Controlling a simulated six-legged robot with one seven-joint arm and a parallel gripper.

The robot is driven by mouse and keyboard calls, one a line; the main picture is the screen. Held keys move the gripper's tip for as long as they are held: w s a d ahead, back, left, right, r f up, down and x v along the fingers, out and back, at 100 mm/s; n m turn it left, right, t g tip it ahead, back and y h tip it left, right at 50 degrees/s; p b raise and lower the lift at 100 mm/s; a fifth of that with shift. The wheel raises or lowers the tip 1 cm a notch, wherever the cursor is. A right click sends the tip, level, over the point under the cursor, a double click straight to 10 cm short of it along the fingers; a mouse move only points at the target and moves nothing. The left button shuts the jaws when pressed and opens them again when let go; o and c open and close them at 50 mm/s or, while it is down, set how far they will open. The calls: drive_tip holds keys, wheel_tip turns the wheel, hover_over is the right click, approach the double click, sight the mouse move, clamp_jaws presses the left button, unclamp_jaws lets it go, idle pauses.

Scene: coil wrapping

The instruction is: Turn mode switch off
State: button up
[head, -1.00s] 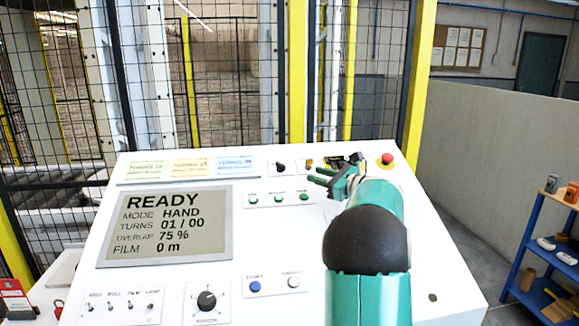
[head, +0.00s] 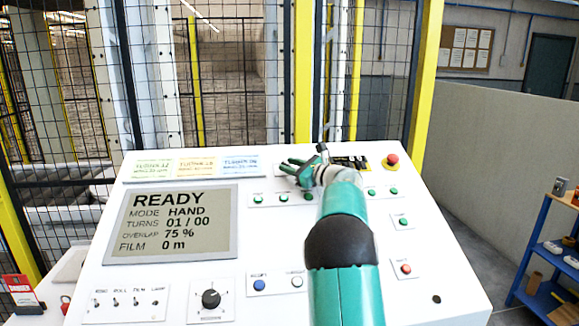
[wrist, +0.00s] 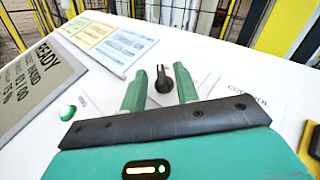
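A small black rotary switch (wrist: 163,80) stands on the white sloped panel in the wrist view. I cannot read a label that names it as the mode switch. My gripper (wrist: 160,78) is open, with one green finger on each side of this switch. A gap shows beside the left finger; whether the right one touches is unclear. In the head view my gripper (head: 291,166) is at the panel's upper edge and hides the switch. The display (head: 170,222) reads READY, MODE HAND, TURNS 01 / 00. A larger black knob (head: 211,298) sits low on the panel.
A red emergency button (head: 392,160) is at the upper right. Green buttons (head: 283,197) lie just below my gripper. Three coloured cards (head: 197,167) are at the upper left, and toggle switches (head: 126,302) at the lower left. Mesh fencing stands behind the panel.

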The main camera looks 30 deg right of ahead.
drive_tip(key=shift+w+a, duration=0.1)
drive_tip(key=shift+w, duration=0.35)
clamp_jaws()
